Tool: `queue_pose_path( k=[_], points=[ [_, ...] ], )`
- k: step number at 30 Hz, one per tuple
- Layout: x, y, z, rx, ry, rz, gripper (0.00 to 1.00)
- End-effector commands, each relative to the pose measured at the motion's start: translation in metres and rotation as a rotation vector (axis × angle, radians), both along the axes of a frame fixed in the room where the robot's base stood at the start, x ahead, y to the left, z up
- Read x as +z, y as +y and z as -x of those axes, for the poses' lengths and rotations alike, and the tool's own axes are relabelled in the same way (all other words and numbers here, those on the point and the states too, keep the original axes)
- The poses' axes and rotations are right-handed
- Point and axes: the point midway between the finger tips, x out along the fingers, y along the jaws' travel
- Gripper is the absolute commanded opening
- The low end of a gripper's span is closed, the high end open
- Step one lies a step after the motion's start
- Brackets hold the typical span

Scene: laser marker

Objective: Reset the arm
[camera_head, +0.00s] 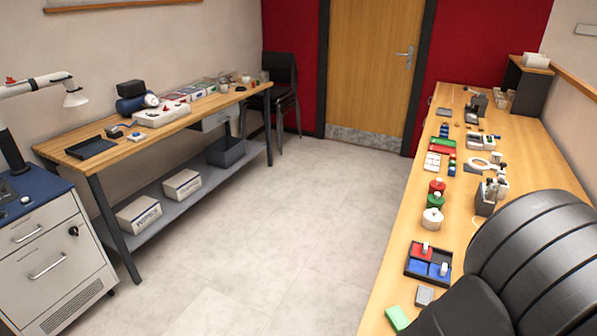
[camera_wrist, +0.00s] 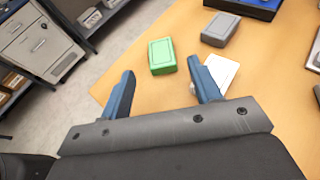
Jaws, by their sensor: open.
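My gripper (camera_wrist: 161,88) is open in the wrist view, with its two blue fingers spread apart over the table's edge. Nothing is between the fingers. A green block (camera_wrist: 161,56) lies on the wooden table beyond the fingertips, apart from them. A grey block (camera_wrist: 220,29) lies to its right. A flat white piece (camera_wrist: 222,72) lies close behind the right finger and is partly hidden by it. In the head view my dark arm fills the lower right, and the gripper itself is not seen there. The green block (camera_head: 397,318) and grey block (camera_head: 424,296) show beside it.
A dark tray (camera_head: 408,272) with red and blue pieces stands near the blocks on the right-hand table (camera_head: 535,150). Small pots, a grey holder (camera_head: 486,198) and other items line that table. A workbench (camera_head: 150,130) and cabinet stand at left. The floor between is clear.

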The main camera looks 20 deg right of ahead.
Motion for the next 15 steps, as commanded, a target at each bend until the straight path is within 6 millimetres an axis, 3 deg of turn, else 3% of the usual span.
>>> queue_pose_path(
  k=[9,11,15],
  points=[
    [-0.020,0.001,-0.049,0.005,0.001,-0.002,0.57],
    [-0.024,0.000,-0.050,-0.001,0.001,-0.002,0.57],
    [-0.002,0.000,-0.049,0.000,0.001,0.004,0.57]
  ],
)
